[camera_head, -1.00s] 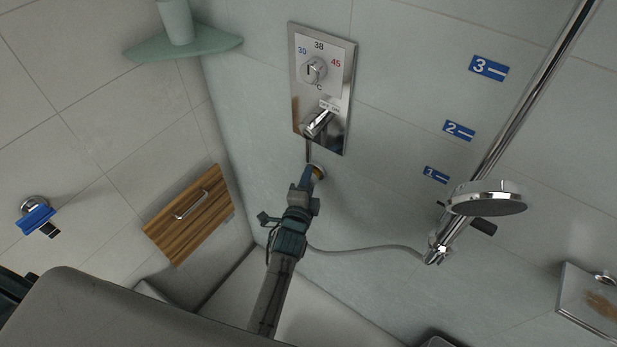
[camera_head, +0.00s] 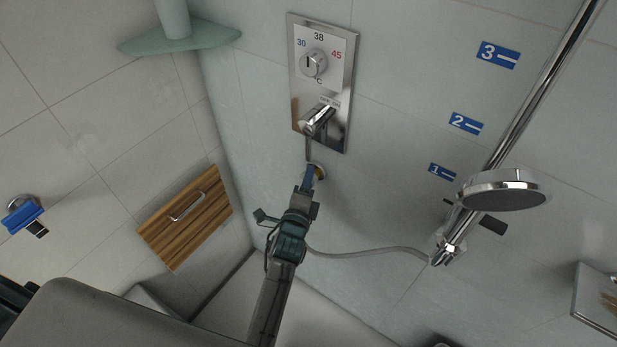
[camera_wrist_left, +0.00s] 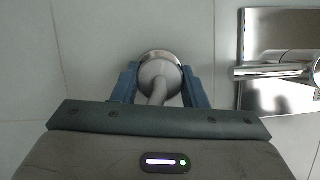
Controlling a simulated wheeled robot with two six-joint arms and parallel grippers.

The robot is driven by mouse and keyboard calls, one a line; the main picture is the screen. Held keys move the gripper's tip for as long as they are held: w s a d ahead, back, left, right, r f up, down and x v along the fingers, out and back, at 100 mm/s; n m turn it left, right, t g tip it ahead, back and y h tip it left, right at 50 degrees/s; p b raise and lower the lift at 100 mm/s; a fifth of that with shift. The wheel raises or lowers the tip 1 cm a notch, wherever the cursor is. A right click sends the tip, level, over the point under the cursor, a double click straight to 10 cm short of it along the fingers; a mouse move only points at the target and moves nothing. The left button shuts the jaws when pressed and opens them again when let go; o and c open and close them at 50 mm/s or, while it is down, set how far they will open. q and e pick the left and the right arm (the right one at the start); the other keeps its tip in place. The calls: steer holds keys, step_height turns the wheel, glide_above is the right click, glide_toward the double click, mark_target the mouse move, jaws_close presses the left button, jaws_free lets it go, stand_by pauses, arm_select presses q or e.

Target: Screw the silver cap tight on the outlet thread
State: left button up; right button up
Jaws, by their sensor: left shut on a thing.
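My left gripper (camera_head: 312,174) is at the wall outlet (camera_head: 321,171) below the shower control plate. In the left wrist view, its two blue fingers (camera_wrist_left: 158,86) are on either side of the silver cap (camera_wrist_left: 158,73), shut on it. The grey hose (camera_wrist_left: 158,94) comes out of the cap towards me. The cap is in front of the round chrome outlet flange (camera_wrist_left: 160,56). The outlet thread is hidden behind the cap, so I cannot tell how far the cap sits on it. My right gripper is not in view.
The chrome control plate (camera_head: 342,110) with its lever (camera_head: 317,119) is just above the gripper. The hose (camera_head: 370,250) runs right to the hand-shower rail (camera_head: 535,85). A wooden panel (camera_head: 187,216) is on the left wall. A shower head (camera_head: 503,191) hangs at right.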

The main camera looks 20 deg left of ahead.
arm_select(q)
steer(key=shift+w+d+r, duration=0.15)
steer(key=shift+r, duration=0.55)
steer(key=shift+w+f+m+t+b, duration=0.15)
steer(key=shift+m+t+b, duration=0.45)
steer(key=shift+b, duration=0.4)
steer(key=shift+m+b, duration=0.75)
steer(key=shift+m, duration=0.25)
steer(key=o, duration=0.8)
steer(key=shift+s+h, duration=0.2)
steer(key=shift+h, duration=0.1)
steer(key=shift+o, duration=0.2)
steer(key=shift+s+r, duration=0.1)
steer(key=shift+r, duration=0.1)
steer(key=shift+f, duration=0.1)
steer(key=shift+f, duration=0.1)
